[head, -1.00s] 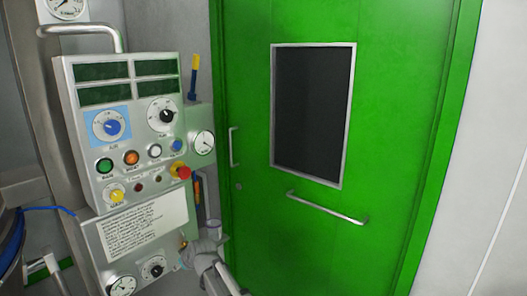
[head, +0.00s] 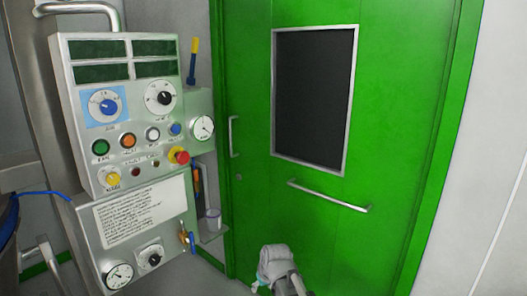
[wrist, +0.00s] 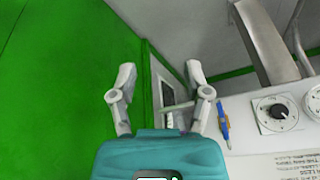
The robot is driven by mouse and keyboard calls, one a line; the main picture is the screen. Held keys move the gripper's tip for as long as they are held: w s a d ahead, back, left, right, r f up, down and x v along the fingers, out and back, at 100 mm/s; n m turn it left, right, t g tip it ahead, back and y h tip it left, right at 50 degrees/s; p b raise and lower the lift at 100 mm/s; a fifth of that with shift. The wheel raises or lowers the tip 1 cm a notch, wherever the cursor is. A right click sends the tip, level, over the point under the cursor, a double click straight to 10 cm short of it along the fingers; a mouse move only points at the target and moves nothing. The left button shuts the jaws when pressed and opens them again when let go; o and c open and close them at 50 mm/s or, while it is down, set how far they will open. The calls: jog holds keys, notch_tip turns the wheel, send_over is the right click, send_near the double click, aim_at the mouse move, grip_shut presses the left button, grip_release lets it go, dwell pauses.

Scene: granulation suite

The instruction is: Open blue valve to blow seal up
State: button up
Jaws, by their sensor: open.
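The blue valve (head: 192,242) is a small blue lever beside a brass-coloured fitting at the lower right edge of the grey control panel (head: 121,161). My gripper (wrist: 158,82) is open and empty. Its two grey fingers are spread to the left of the valve, and the right finger is close to it in the picture. I cannot tell the depth between them. In the head view, the grey end of my arm shows low, in front of the green door.
The green door (head: 390,150) has a horizontal handle bar (head: 328,196) and a dark window (head: 313,98). The panel carries knobs, buttons and a red emergency knob (head: 178,156). A pressure gauge (head: 119,275) and a black-knobbed dial (head: 151,257) sit below its text label.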

jog(key=s+d+f+m+g+h+b, duration=0.1)
jog(key=s+d+f+m+g+b, duration=0.15)
jog(key=s+d, duration=0.5)
jog(key=s+d+f+m+g+h+b, duration=0.1)
jog(key=s+d+f+m, duration=0.2)
jog(key=d, duration=0.7)
notch_tip(320, 180, up, 24)
jog(key=s+p, duration=0.1)
jog(key=p, duration=2.3)
jog(key=shift+a+r+n, duration=0.15)
jog(key=shift+r+n, duration=0.05)
jog(key=shift+n, duration=0.15)
